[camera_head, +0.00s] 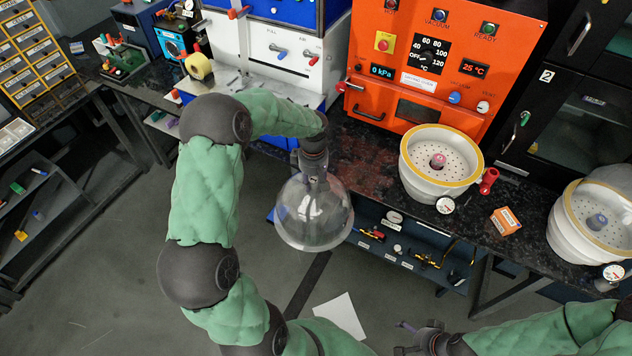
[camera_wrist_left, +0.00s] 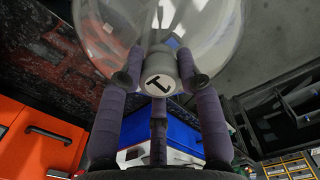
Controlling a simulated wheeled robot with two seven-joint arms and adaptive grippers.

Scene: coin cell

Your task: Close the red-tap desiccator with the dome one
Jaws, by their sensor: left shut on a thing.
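My left gripper (camera_head: 314,168) is shut on the knob (camera_wrist_left: 158,74) of a clear glass dome (camera_head: 314,218). The dome hangs below the gripper in front of the bench edge, left of and apart from the red-tap desiccator. In the wrist view the fingers grip the knob, which bears a dark mark, and the dome (camera_wrist_left: 222,30) spreads behind it. The red-tap desiccator (camera_head: 425,186) is a white bowl with a yellow rim, open on top, a perforated plate and a small pinkish item inside. Its red tap (camera_head: 488,181) is on its right. My right gripper (camera_head: 425,340) is low at the bottom, apart from everything; its fingers are unclear.
A second white desiccator (camera_head: 562,238) stands at the right edge, with a clear dome-like shape behind it. A small orange box (camera_head: 505,221) lies between the two. An orange oven (camera_head: 440,55) stands behind. A shelf with tools (camera_head: 415,255) is under the bench.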

